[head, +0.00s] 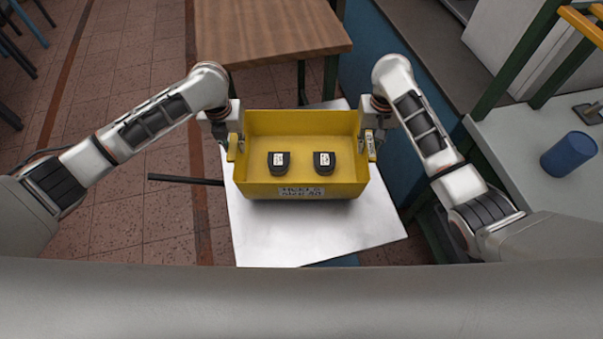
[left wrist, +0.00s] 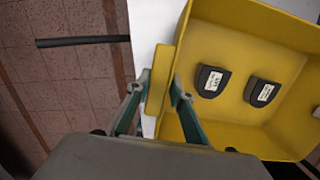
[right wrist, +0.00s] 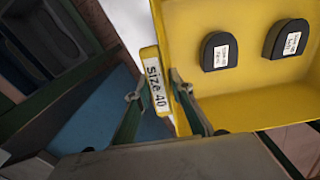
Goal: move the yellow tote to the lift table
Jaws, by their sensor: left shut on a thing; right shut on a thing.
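The yellow tote (head: 300,128) is in the middle of the head view, level-looking, with two dark heel-shaped pieces inside and a label on its near wall. My left gripper (head: 234,147) is shut on the tote's left end grip.
A wooden table (head: 265,30) stands beyond the plate. A dark bar (head: 185,180) sticks out left of the plate. At right, a grey bench carries a blue cylinder (head: 569,154), beside a green frame with a yellow rail. Tiled floor is open at left.

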